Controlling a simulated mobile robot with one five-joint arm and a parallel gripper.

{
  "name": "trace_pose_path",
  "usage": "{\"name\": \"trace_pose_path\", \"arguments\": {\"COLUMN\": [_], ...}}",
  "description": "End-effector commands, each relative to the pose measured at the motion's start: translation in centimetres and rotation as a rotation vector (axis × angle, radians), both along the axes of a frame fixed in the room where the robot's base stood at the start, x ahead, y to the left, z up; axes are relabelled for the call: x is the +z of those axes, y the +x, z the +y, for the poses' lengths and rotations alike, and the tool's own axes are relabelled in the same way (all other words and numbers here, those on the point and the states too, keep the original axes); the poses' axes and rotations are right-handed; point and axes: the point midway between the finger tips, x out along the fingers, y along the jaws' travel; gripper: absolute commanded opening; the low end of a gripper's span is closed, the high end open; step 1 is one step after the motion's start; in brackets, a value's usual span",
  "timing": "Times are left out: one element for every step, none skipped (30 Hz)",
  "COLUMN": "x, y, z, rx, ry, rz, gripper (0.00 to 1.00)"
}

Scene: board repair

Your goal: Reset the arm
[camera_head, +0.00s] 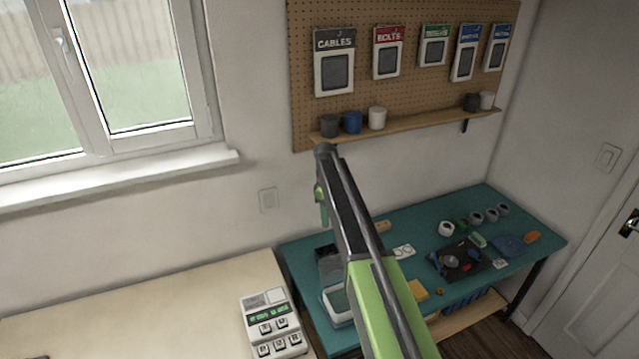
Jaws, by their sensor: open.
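My arm, green and dark grey, reaches from the bottom centre up to a rounded dark joint below the shelf. My gripper (322,212) shows only as a small green part hanging down at the left of the arm's far end; the rest is hidden behind the arm link. It is open, and I see nothing held in it. It appears over the wall and the back left of the teal workbench (405,225), in line with the camera; its height above the bench is hard to tell.
The bench holds a dark board (461,259), several small round pots, an orange piece (531,237) and a yellow block (417,290). A cream table (140,310) with a keypad device (272,322) stands left. A pegboard (400,90) and a shelf (410,124) with cups are behind.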

Motion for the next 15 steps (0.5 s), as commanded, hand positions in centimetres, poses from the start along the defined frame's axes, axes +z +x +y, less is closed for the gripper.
{"name": "trace_pose_path", "arguments": {"x": [-0.1, -0.4, -1.0, -1.5, -2.2, -3.2, -4.1, -4.9, -5.6, -6.1, -6.6, -7.3, -7.8, -8.3, -9.0], "y": [0.0, 0.0, 0.0, 0.0, 0.0, -0.3, -1.3, -2.5, -4.0, -5.1, -6.2, -7.7, -8.8, -10.0, -11.7], "z": [0.0, -0.1, -0.3, -0.5, -0.7, -1.2, -1.6, -2.1, -2.6, -2.9, -3.2, -3.5, -3.8, -4.0, -4.4], "rx": [0.0, -0.001, -0.003, -0.006, -0.009, -0.014, -0.018, -0.023, -0.028, -0.032, -0.039, -0.058, -0.074, -0.096, -0.129], "ry": [0.0, 0.0, 0.0, 0.0, 0.0, 0.0, 0.0, 0.0, 0.001, 0.002, 0.003, 0.002, 0.002, 0.001, -0.001], "rz": [0.0, 0.0, 0.0, 0.001, 0.0, 0.0, 0.0, 0.001, 0.0, -0.002, -0.004, -0.008, -0.012, -0.016, -0.021], "gripper": [0.45, 0.45, 0.45, 0.45, 0.45, 0.45, 0.45, 0.45, 0.45, 0.45, 0.45, 0.45, 0.45, 0.45, 0.45]}}
